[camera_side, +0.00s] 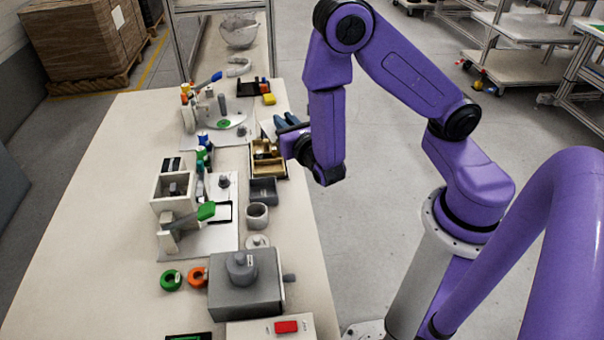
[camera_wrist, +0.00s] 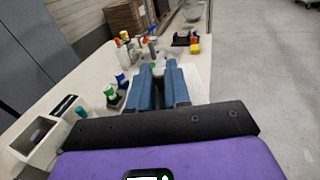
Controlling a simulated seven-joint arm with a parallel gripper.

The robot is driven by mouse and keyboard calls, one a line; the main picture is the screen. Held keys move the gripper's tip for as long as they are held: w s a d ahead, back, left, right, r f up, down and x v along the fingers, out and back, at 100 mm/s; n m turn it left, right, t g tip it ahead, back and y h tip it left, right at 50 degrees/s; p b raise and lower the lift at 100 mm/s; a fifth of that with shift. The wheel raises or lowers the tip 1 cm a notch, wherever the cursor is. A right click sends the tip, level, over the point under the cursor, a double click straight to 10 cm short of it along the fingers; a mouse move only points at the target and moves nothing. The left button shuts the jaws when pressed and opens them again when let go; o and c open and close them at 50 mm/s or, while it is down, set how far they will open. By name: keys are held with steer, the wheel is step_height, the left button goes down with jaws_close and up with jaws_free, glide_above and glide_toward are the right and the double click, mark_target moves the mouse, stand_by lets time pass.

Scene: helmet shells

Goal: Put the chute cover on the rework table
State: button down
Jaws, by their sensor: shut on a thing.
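A small pale bit (camera_wrist: 158,70) shows between the fingertips. I cannot make out the chute cover's shape or confirm that this is it. No label marks the rework table, so I cannot tell which surface it is.
The tan tray (camera_side: 281,172), a dark bin (camera_side: 263,197) and a grey cup (camera_side: 257,222) line the right edge. Fixtures with green-handled parts (camera_side: 206,211) stand to the left. A grey box (camera_side: 235,295) is at the front. The table's left side is bare.

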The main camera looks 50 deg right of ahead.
steer(key=r+y, duration=0.1)
steer(key=r, duration=0.2)
steer(key=w+r+n+y, duration=0.1)
steer(key=r, duration=0.1)
steer(key=r+n+t, duration=0.1)
steer(key=r, duration=0.2)
steer(key=shift+w+d+r+y, duration=0.15)
steer(key=shift+w+r+y, duration=0.1)
steer(key=shift+r+y, duration=0.15)
steer(key=shift+f, duration=0.1)
steer(key=s+a+f+m+g+h, duration=0.1)
steer(key=a+m+g+h, duration=0.3)
steer(key=a, duration=1.5)
steer(key=shift+a+f+m+h, duration=0.35)
steer(key=shift+f+m+h, duration=0.4)
steer(key=shift+h, duration=0.95)
steer(key=shift+w, duration=0.1)
